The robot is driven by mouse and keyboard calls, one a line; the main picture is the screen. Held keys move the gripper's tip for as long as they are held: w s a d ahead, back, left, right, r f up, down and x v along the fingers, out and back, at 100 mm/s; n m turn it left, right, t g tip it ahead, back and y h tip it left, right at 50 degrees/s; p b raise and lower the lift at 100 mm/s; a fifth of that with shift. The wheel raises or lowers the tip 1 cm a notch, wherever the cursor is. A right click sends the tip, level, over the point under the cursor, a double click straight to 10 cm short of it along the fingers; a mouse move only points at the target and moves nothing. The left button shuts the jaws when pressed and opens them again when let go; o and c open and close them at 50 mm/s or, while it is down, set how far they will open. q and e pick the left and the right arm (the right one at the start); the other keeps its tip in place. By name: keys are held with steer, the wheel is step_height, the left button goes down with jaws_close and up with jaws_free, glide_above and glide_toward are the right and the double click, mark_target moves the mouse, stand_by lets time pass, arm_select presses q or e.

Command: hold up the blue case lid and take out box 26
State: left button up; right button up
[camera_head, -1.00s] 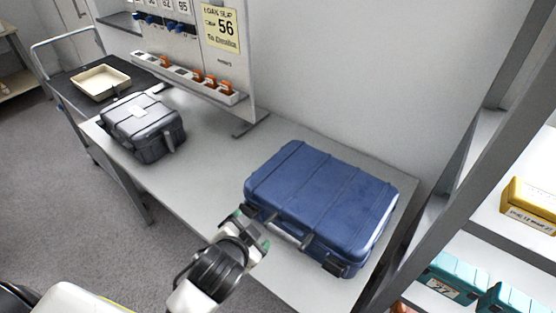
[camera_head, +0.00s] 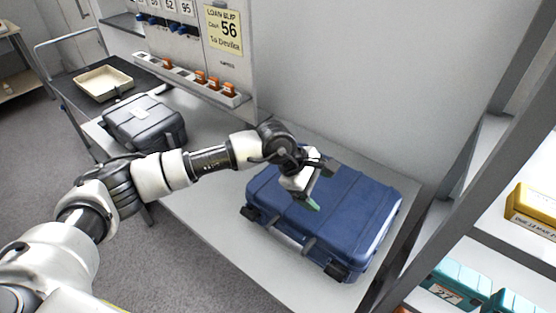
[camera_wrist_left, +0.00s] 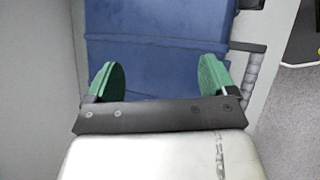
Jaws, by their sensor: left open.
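The blue case (camera_head: 350,215) lies on the grey table with its lid down and its latches and handle toward the front. Its blue surface also shows in the wrist view (camera_wrist_left: 160,45). My left gripper (camera_head: 318,187) is above the lid's left part, and its arm reaches in from the left. In the wrist view the two green fingertips (camera_wrist_left: 160,78) are spread wide with nothing between them. I cannot tell whether they touch the lid. Box 26 is not visible. My right gripper is not in view.
A grey case (camera_head: 143,122) sits at the table's far left end. A cream tray (camera_head: 103,83) rests on a dark cart behind it. Shelves at right hold a yellow box (camera_head: 534,207) and teal boxes (camera_head: 450,284).

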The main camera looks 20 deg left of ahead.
mark_target(276, 183)
arm_select(q)
steer(key=w+a+y, duration=0.1)
steer(key=a+y, duration=0.1)
steer(key=a, duration=0.1)
steer(key=w+a+y, duration=0.2)
steer(key=a, duration=0.2)
steer(key=w+a+r+m+y, duration=0.1)
steer(key=a+y, duration=0.1)
steer(key=a, duration=0.2)
steer(key=shift+w+t, duration=0.2)
steer(key=shift+t, duration=0.2)
steer(key=shift+b+x, duration=1.7)
steer(key=shift+x, duration=1.25)
steer(key=shift+s, duration=0.15)
steer(key=shift+f, duration=0.15)
steer(key=shift+s+a, duration=0.4)
steer(key=shift+a, duration=0.15)
steer(key=s+a, duration=0.1)
steer(key=a, duration=0.1)
steer(key=s+a+p, duration=0.1)
steer(key=s+a, duration=0.1)
steer(key=s+a+r, duration=0.1)
steer(key=a, duration=0.1)
steer(key=shift+s+a+r, duration=0.1)
steer(key=shift+s+a, duration=0.15)
steer(key=s+a+r, duration=0.2)
steer(key=s+a, duration=0.6)
steer(key=a, duration=0.2)
steer(key=shift+a, duration=0.1)
